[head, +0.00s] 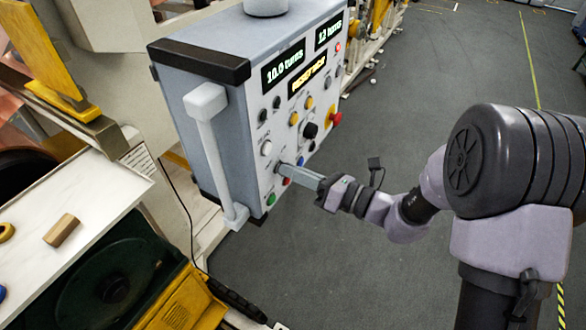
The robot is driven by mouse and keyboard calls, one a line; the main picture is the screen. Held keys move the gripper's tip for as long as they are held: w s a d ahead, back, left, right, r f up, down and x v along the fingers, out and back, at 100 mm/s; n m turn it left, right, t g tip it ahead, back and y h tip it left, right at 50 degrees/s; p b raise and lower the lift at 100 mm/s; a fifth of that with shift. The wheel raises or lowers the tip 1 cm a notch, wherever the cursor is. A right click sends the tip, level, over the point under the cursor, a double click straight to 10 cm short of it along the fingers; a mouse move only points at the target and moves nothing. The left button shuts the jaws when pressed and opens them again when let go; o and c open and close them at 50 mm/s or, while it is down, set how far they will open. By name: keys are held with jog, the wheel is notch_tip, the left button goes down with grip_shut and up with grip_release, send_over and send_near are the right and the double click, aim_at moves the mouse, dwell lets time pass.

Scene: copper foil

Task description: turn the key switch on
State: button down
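The grey control box (228,105) stands left of centre, its control face turned toward the right. My gripper (281,168) reaches in from the right, with its fingertips at the lower part of this face, among the buttons. The fingers overlap in this view, so I cannot tell whether they are open or shut on something. I cannot make out the key switch clearly; the fingertips hide a small part of the panel. A black knob (310,130) shows above and right of the fingertips.
A red emergency-stop button (335,119) sticks out at the panel's right edge. A green button (271,199) is below the fingertips. The display (284,65) reads "10.0 turns". A white handle (212,150) runs down the box's left side. Grey floor (430,80) is open at the right.

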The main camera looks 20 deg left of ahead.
dwell(0.3)
jog(key=c, duration=1.6)
grip_release()
jog(key=d+b, duration=0.1)
jog(key=d, duration=0.4)
jog(key=s+d+b, duration=0.1)
jog(key=d, duration=0.5)
jog(key=d+b, duration=0.1)
jog(key=d, duration=0.5)
jog(key=shift+s+d+b, duration=0.2)
jog(key=shift+s+b, duration=0.05)
jog(key=shift+b, duration=0.05)
